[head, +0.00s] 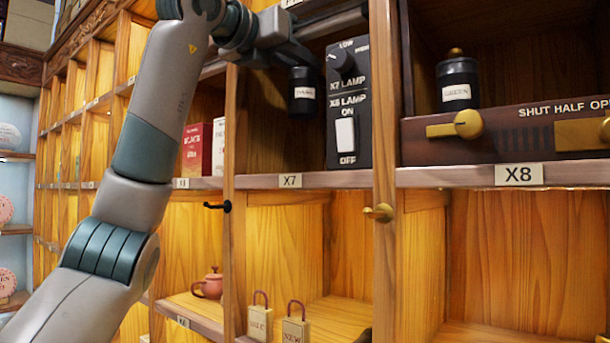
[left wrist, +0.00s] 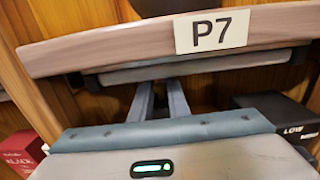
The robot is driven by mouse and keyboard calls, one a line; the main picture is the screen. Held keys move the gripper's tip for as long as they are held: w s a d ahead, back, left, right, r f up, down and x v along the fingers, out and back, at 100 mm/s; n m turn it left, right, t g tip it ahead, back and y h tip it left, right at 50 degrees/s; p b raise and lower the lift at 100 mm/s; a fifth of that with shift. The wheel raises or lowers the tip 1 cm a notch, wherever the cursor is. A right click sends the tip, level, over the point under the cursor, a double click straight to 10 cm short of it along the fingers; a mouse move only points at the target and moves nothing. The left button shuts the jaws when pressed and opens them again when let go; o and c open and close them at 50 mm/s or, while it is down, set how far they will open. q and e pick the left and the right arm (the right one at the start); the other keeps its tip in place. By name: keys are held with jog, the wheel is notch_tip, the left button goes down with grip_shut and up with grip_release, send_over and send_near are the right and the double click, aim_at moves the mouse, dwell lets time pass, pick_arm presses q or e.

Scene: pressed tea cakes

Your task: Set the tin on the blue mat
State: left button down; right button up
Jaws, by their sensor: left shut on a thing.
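A small black tin with a white label (head: 304,92) hangs in the upper part of the X7 compartment in the head view. My left gripper (head: 302,70) reaches into this compartment from the upper left and is shut on the tin, holding it above the shelf. In the left wrist view, the fingers (left wrist: 162,102) point into the compartment below the P7 shelf edge; the tin is hidden there. A second black tin with a label (head: 457,83) stands at X8. I see no blue mat in either view. My right gripper is not in view.
A black lamp switch panel (head: 348,105) stands just right of the held tin. A wooden divider (head: 230,130) and red tea box (head: 195,150) are to its left. The P7 shelf edge (left wrist: 110,50) lies above.

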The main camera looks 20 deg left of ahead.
aim_at(305, 118)
pick_arm(q)
jog(key=shift+w+d+f, duration=0.15)
jog(key=shift+w+f, duration=0.15)
jog(key=shift+f, duration=0.1)
notch_tip(305, 118, down, 5)
jog(key=shift+r+p, duration=0.15)
jog(key=shift+p, duration=0.3)
jog(key=shift+w+f, duration=0.1)
jog(key=shift+f, duration=0.25)
jog(key=shift+f, duration=0.1)
jog(key=shift+f+p, duration=0.6)
jog(key=shift+f, duration=1.35)
